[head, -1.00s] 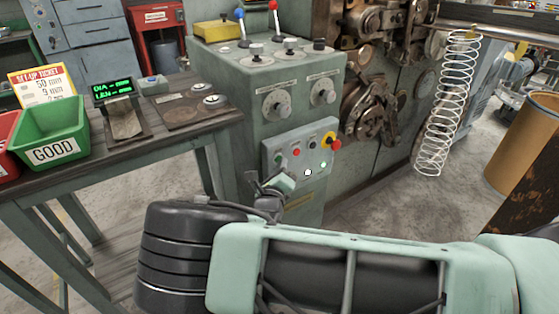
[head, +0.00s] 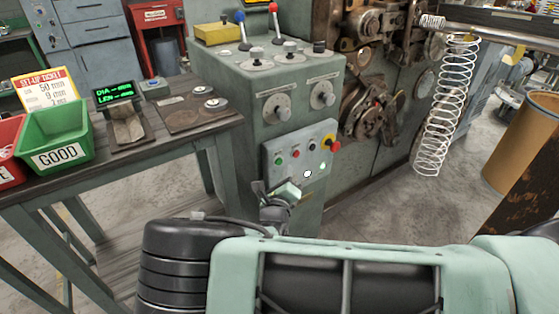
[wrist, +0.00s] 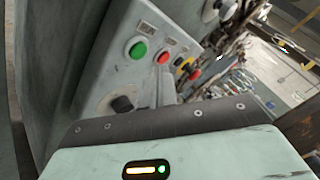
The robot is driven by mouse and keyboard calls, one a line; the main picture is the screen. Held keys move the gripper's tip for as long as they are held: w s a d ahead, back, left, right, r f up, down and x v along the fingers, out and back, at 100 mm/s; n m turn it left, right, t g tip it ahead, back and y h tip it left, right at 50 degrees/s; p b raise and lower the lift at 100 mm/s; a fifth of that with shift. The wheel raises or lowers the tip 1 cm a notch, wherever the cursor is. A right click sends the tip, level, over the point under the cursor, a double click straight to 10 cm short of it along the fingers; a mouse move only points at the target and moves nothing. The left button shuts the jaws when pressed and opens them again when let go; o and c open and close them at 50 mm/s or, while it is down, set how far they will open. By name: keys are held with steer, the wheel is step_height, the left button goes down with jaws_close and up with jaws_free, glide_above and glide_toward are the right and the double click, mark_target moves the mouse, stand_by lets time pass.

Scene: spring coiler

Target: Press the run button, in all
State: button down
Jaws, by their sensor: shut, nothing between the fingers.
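The run button is green (head: 278,161), at the left end of the button row on the grey control panel (head: 285,180). In the wrist view the same green button (wrist: 138,50) sits under its label, uncovered. My gripper (head: 260,188) is shut and empty at the panel's lower left, below the green button and apart from it in the picture. In the wrist view my gripper's body fills the bottom, and its grey fingers (wrist: 167,90) point up towards the panel, to the right of and below the green button.
A red button (wrist: 163,57), a small black button and a red mushroom button on yellow (head: 333,143) stand right of the green one. A black knob (wrist: 122,104) is lower on the panel. A bench (head: 110,170) stands left; a long spring (head: 445,110) hangs right.

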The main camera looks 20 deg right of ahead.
steer(key=shift+s+d+p, duration=0.3)
steer(key=shift+s+p, duration=0.2)
steer(key=shift+s, duration=0.4)
steer(key=shift+s+d+p, duration=0.3)
steer(key=shift+s+p, duration=0.15)
steer(key=shift+s, duration=0.4)
steer(key=s+d+r+m+g+h+p, duration=0.1)
steer(key=s+d+r+m+g, duration=0.15)
steer(key=s+m+g, duration=0.55)
steer(key=s+d+r+m+g+h+p, duration=0.1)
steer(key=s+d+r+m+g, duration=0.1)
steer(key=s+r+m+g, duration=0.5)
steer(key=s+a+r+m+y+p, duration=0.1)
steer(key=s+a+r+m+y, duration=0.4)
steer(key=s+r+m, duration=0.3)
steer(key=s+a+r+m+g+y+p, duration=0.1)
steer(key=s+a+r+m+y+p, duration=0.1)
steer(key=s+a+r+m+y, duration=0.3)
steer(key=s+r+m+y, duration=0.1)
steer(key=s+r+m, duration=0.2)
steer(key=r+m, duration=0.1)
steer(key=shift+a+r+m+g, duration=0.15)
steer(key=shift+r+m+g, duration=0.15)
steer(key=shift+r, duration=0.3)
